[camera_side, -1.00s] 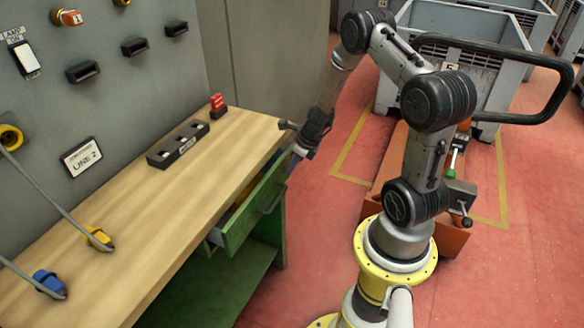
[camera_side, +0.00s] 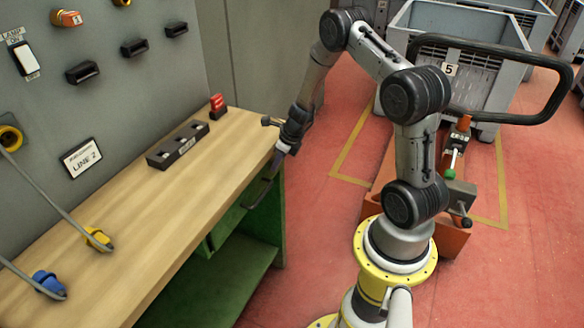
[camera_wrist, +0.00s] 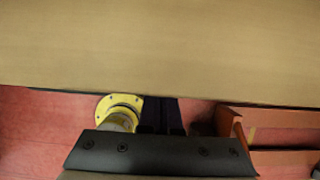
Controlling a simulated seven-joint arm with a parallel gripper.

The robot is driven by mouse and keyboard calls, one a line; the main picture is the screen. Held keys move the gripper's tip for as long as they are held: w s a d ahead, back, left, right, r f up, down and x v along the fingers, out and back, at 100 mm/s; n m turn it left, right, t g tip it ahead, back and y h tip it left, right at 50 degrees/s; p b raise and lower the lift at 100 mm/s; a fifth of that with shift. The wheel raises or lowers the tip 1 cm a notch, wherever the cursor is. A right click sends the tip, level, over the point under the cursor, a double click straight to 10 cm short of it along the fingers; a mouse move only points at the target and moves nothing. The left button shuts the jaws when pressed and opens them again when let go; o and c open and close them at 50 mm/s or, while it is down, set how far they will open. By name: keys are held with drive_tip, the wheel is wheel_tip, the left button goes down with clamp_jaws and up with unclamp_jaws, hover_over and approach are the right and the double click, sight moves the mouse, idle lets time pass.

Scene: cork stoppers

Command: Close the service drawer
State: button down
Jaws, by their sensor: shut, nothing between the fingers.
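The green service drawer (camera_side: 228,222) sits under the wooden bench top in the side view. Its front now lies close in under the bench's front edge, and no open gap shows above it. Its dark bar handle (camera_side: 260,193) is on the front. My gripper (camera_side: 276,166) is shut and empty, pointing down at the bench edge, by the drawer front's far end; whether it touches the front is hard to tell. In the wrist view the dark fingers of my gripper (camera_wrist: 162,115) are together beside the bench edge, and the drawer is hidden there.
The bench top (camera_side: 170,205) carries a black socket strip (camera_side: 178,146), a small red item (camera_side: 217,104), a yellow plug (camera_side: 98,238) and a blue plug (camera_side: 48,284). An orange cart (camera_side: 452,238) stands right of the arm, with grey crates behind. Red floor lies between bench and cart.

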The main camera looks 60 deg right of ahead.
drive_tip(key=shift+w+r, duration=0.2)
drive_tip(key=shift+w, duration=0.05)
